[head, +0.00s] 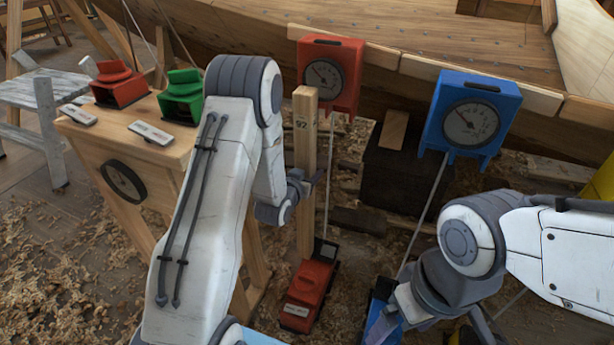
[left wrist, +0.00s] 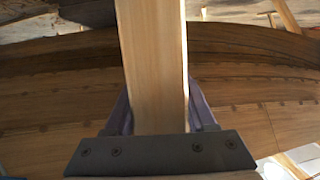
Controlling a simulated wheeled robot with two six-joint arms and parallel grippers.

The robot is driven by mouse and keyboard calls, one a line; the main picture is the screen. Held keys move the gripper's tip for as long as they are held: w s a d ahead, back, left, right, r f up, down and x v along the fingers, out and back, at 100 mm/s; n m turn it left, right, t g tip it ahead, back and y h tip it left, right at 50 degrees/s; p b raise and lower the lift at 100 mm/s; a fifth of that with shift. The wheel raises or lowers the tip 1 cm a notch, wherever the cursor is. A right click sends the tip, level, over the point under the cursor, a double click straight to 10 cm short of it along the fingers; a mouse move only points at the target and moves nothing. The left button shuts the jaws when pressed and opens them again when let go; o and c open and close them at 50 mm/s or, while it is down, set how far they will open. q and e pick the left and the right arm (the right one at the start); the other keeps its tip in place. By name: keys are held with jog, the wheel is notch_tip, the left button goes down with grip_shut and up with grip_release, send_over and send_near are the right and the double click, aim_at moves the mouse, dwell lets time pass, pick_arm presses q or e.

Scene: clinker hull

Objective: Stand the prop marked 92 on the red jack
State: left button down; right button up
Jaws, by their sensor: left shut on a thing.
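The prop marked 92 (head: 305,140) is a pale upright wooden post in the head view. My left gripper (head: 308,190) is shut on it around mid-length. In the left wrist view the prop (left wrist: 152,60) runs between the two fingers of my left gripper (left wrist: 160,115). The red jack (head: 308,290) stands on the floor below. The prop's lower end shows just above and behind the jack's body in the picture; I cannot tell whether they touch. My right gripper (head: 410,305) is low near the blue jack (head: 383,318), its fingers not clear.
A red dial gauge (head: 330,75) and a blue dial gauge (head: 470,118) hang along the wooden hull (head: 400,35). A wooden stand (head: 185,155) at left carries a red and a green jack-like block. Shavings cover the floor. A dark block (head: 395,178) lies behind.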

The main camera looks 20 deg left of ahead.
pick_arm(q)
jog(key=shift+f+b, duration=2.45)
jog(key=shift+f, duration=0.65)
jog(key=w, duration=0.8)
jog(key=shift+w+d+b, duration=0.15)
jog(key=shift+b, duration=0.15)
jog(key=shift+r, duration=0.1)
jog(key=shift+f+b, duration=0.35)
jog(key=shift+f, duration=0.05)
jog(key=shift+w, duration=0.2)
jog(key=shift+c, duration=0.7)
grip_release()
